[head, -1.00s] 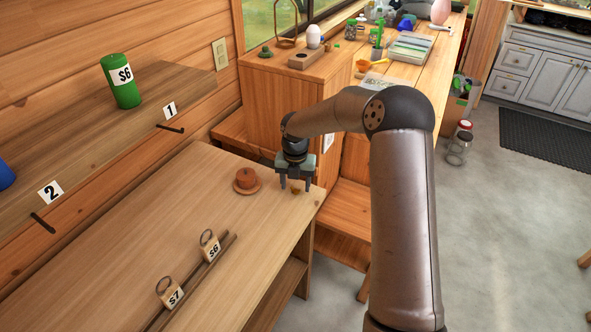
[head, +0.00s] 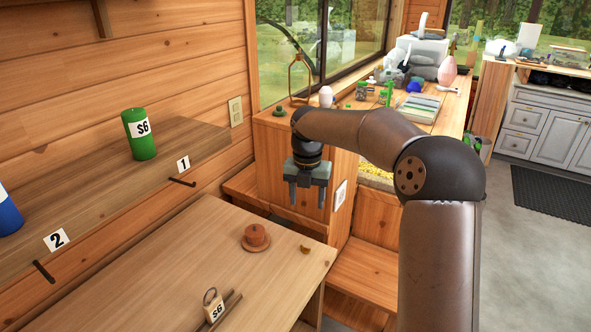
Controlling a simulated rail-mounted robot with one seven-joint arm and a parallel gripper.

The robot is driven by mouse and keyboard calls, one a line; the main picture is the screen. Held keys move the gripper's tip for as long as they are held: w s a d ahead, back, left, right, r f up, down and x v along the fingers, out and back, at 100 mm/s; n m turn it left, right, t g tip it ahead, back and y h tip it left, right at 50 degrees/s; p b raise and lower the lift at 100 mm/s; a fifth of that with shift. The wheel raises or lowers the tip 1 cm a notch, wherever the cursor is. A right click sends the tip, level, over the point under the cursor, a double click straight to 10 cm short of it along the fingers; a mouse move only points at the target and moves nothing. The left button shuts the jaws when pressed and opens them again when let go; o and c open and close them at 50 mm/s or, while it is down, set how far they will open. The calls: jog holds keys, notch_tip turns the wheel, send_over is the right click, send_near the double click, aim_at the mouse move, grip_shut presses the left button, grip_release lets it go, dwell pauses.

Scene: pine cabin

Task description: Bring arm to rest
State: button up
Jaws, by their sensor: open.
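My gripper (head: 307,197) hangs from my bent arm with its fingers pointing down. It is open and empty, with clear air between the fingers. In the picture it is in front of the wooden cabinet side, above the far right part of the workbench (head: 180,265). It touches nothing that I can see.
A round brown wooden piece (head: 256,238) and a small brownish bit (head: 305,248) lie on the bench. A green S6 can (head: 139,136) and a blue can (head: 8,212) stand on the shelf. The cabinet (head: 270,165) is close behind my gripper.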

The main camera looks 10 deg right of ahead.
jog(key=s+d+f+m, duration=0.1)
jog(key=s+d+m, duration=0.1)
jog(key=s+m, duration=1.4)
jog(key=s+d+f+m, duration=0.2)
jog(key=s+m, duration=1.4)
jog(key=s, duration=0.3)
jog(key=shift+s+d+t, duration=0.25)
jog(key=shift+t, duration=0.05)
